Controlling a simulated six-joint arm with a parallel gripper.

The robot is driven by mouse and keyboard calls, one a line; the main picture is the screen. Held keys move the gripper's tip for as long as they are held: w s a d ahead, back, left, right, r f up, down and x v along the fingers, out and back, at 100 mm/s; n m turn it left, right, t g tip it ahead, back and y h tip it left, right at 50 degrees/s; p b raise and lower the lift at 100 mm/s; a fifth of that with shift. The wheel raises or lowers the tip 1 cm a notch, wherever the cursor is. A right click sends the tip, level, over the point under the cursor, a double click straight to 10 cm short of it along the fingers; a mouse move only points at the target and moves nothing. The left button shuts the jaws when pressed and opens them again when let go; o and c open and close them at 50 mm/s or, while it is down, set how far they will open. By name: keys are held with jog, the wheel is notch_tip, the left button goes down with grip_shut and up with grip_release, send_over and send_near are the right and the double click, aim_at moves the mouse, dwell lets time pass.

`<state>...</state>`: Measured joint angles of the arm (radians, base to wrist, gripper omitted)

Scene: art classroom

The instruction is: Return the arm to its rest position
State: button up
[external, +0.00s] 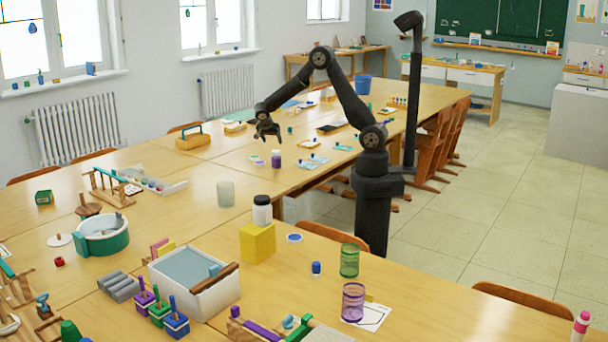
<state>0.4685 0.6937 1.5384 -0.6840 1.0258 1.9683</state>
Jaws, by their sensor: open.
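My arm stands at the edge of the wooden tables in the external view, bent at the elbow with the forearm reaching down to the left. My gripper (267,130) hangs above the far table, open and empty. It is apart from the things below it. The finer detail of the fingers is too small to tell.
A wooden carrier (193,139) stands left of my gripper. Cards, small pots and a blue bucket (363,85) are on the far table. Chairs line the right side.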

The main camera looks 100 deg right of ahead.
aim_at(276, 151)
jog(key=x, duration=1.2)
jog(key=shift+d, duration=0.1)
jog(key=shift+r, duration=1.95)
